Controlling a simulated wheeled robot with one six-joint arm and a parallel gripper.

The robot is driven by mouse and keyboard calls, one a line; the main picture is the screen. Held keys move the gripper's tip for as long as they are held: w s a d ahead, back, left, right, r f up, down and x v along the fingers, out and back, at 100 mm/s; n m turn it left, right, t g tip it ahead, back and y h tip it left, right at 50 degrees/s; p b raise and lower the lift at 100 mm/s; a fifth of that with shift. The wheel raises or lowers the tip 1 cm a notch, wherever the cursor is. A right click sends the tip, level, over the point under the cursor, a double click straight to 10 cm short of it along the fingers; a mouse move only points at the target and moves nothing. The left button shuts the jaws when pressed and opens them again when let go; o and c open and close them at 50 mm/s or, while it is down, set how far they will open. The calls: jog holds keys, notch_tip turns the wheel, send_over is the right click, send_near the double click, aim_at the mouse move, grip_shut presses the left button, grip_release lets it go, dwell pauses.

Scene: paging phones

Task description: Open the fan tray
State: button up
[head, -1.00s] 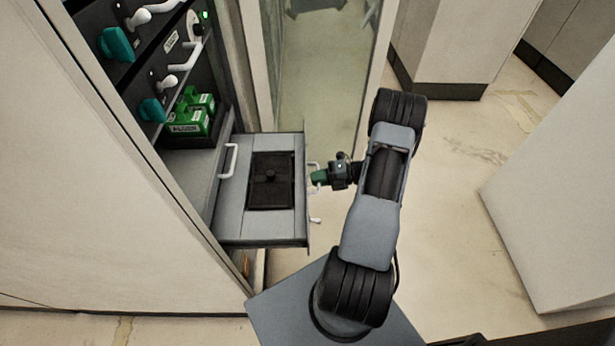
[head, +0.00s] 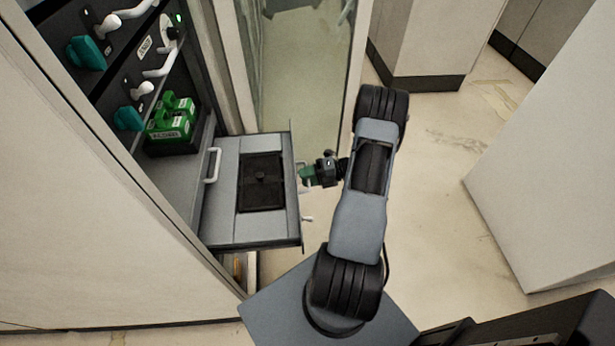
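The fan tray (head: 222,222) is a grey drawer pulled out of the cabinet's lower part. My gripper (head: 306,176) is at the front panel's outer side, by the upper front handle. Its green fingertips cover part of that handle. I cannot tell whether they are closed on it.
Above the tray, the cabinet holds green blocks (head: 171,122) on a shelf, teal knobs (head: 128,118) and white levers (head: 140,91). A glass door (head: 305,75) stands open behind the tray. Pale cabinets (head: 550,170) stand at the right, with clear floor (head: 430,190) between.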

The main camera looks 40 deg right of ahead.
jog(key=b+v, duration=0.1)
jog(key=v, duration=1.3)
dwell(0.3)
jog(key=s+a+f+n+g+h, duration=0.2)
jog(key=s+a+f+n+g, duration=0.1)
jog(key=n, duration=0.7)
jog(key=a+r+n+g+h+p, duration=0.1)
jog(key=a+r+n+h, duration=1)
jog(key=a+r+n, duration=1.3)
jog(key=a+n+p, duration=0.1)
jog(key=n, duration=0.7)
jog(key=shift+s+a+r+h, duration=0.2)
jog(key=shift+s+a+h, duration=0.1)
jog(key=shift+h, duration=0.1)
